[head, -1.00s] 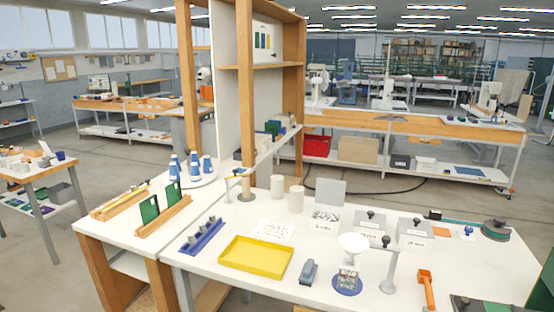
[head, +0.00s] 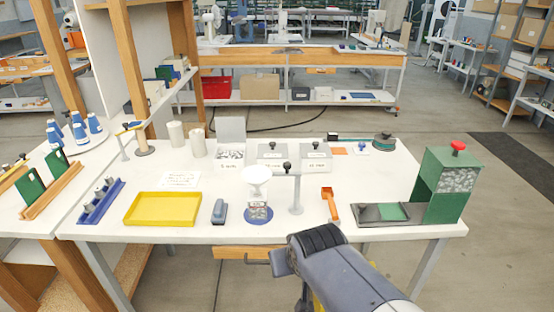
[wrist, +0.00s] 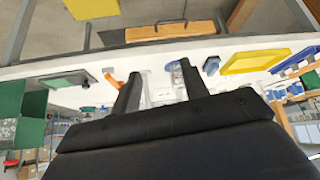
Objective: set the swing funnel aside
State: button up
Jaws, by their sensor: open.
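The swing funnel is a white bowl (head: 257,174) on a thin grey side arm. The arm runs to an upright grey post (head: 296,190) with a black knob (head: 287,166). The bowl hangs over a small clear container (head: 258,212) on a round blue base (head: 258,216). My gripper (wrist: 160,82) shows two dark fingers, apart and with nothing held. My arm comes in at the bottom of the head view, in front of the table and to the right of the funnel. In the wrist view the table is upside down, and I cannot make out the bowl clearly.
A blue stapler-like tool (head: 219,211) and a yellow tray (head: 162,209) lie left of the funnel. An orange tool (head: 330,204) and a green box with a red knob (head: 449,185) are to the right. Lidded grey boxes (head: 315,155) stand behind. Bare tabletop lies between.

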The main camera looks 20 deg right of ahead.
jog(key=shift+o, duration=0.3)
jog(key=w+d+t+b, duration=0.1)
jog(key=w+d+t, duration=0.1)
jog(key=w, duration=0.5)
jog(key=w+d+t+h+b, duration=0.1)
jog(key=w+d+t+b, duration=0.1)
jog(key=w, duration=0.5)
jog(key=shift+w+d+m+t+h, duration=0.15)
jog(key=shift+d+m+t+h, duration=0.25)
jog(key=shift+d, duration=0.65)
jog(key=t+y+b, duration=0.1)
jog(key=t+b, duration=0.2)
jog(key=t, duration=0.2)
send_near(286, 162)
jog(key=shift+n+t+y, duration=0.3)
jog(key=shift+n+t, duration=0.2)
jog(key=shift+t, duration=0.1)
jog(key=w, duration=0.3)
jog(key=w+f+p, duration=0.1)
jog(key=w, duration=0.3)
jog(key=w+d, duration=0.1)
jog(key=w, duration=0.3)
jog(key=shift+w+d+f+p, duration=0.1)
jog(key=shift+f+p, duration=0.1)
jog(key=shift+p, duration=0.2)
grip_shut()
